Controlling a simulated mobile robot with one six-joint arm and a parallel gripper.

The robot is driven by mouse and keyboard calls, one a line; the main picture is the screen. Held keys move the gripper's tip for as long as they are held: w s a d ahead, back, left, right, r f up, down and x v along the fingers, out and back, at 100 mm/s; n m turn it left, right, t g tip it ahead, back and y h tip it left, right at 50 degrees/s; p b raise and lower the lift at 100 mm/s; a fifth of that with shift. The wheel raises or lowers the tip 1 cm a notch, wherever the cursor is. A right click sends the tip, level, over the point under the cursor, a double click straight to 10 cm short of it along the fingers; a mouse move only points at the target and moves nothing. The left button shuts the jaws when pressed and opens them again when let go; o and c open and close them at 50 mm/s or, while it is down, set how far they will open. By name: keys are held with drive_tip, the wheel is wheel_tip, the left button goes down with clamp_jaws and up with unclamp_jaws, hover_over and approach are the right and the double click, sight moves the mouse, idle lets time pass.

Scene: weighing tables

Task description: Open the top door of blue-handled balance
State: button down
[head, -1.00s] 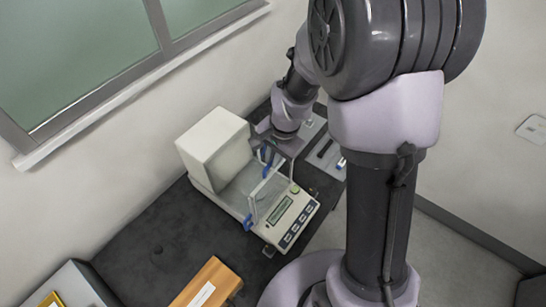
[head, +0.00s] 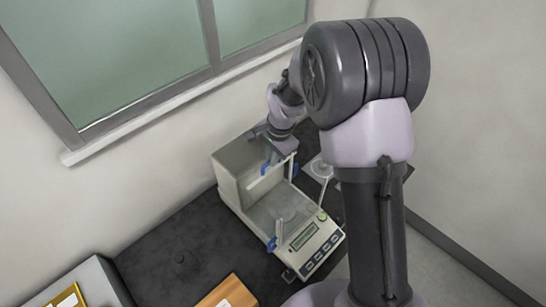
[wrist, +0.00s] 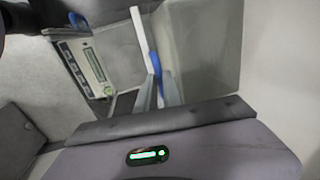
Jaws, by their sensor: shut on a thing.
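The blue-handled balance (head: 305,243) stands on the dark table, with its keypad and display facing the lower right. Its glass chamber is open above, and the pan inside is partly visible. My gripper (head: 271,153) is above the rear of the chamber, shut on the blue handle of the top door (head: 266,168). In the wrist view, the fingers (wrist: 158,97) meet this blue handle (wrist: 155,62) beside a white door edge (wrist: 138,28). Other blue handles (head: 272,243) show at the chamber's sides.
The dark table (head: 190,235) is mostly clear left of the balance. Wall and window are behind.

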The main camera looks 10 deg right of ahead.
drive_tip(key=c, duration=1.5)
unclamp_jaws()
drive_tip(key=shift+w, duration=0.1)
wheel_tip(320, 180, up, 17)
drive_tip(key=s+d, duration=0.2)
drive_tip(key=s, duration=0.1)
drive_tip(key=shift+p, duration=0.35)
